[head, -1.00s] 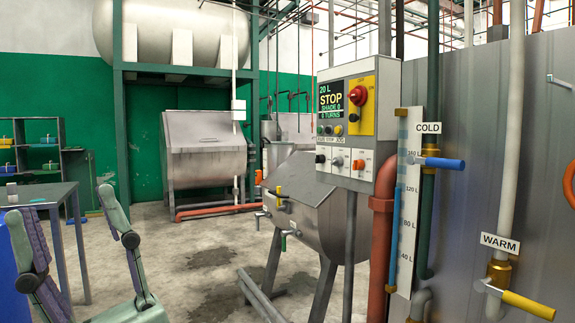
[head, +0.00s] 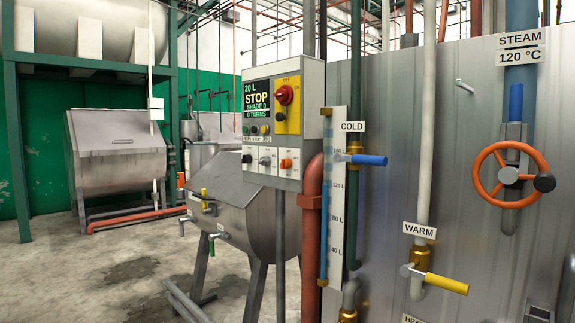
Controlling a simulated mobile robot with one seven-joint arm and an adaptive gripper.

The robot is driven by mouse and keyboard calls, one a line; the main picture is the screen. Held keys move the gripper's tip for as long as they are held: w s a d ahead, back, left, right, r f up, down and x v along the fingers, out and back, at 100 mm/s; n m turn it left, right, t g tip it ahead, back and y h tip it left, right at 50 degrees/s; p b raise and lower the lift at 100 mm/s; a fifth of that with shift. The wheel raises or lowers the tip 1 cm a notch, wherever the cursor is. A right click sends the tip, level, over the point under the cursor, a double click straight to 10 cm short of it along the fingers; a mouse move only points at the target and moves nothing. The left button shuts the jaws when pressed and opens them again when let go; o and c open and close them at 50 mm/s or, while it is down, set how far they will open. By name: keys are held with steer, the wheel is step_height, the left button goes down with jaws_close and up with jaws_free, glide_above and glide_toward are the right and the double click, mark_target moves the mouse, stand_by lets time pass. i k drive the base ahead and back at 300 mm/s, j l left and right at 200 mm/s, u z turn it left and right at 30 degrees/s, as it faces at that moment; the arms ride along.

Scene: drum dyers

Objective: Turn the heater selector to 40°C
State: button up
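No selector marked 40°C is readable here. A grey control box (head: 313,130) carries a display (head: 257,100) reading 20 L, STOP, SHADE 0, 0 TURNS. It has a red rotary switch (head: 284,95) on a yellow plate. Below are a black knob (head: 247,158), a grey knob (head: 265,160) and an orange knob (head: 286,163); their small labels are unreadable. My gripper is not in view.
A steel wall holds the blue-handled COLD valve (head: 368,160), yellow-handled WARM valve (head: 445,284) and orange STEAM wheel (head: 481,179). A steel vat (head: 247,220) with legs stands left of them. A steel machine (head: 118,150) stands behind. Concrete floor (head: 70,285) is open at left.

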mark_target(285, 164)
steer(key=i+j+u, duration=0.1)
steer(key=i+j, duration=0.15)
steer(key=i, duration=0.15)
steer(key=i+j, duration=0.25)
steer(key=i, duration=0.15)
steer(key=i+j+u, duration=0.15)
steer(key=i, duration=0.25)
steer(key=j, duration=0.1)
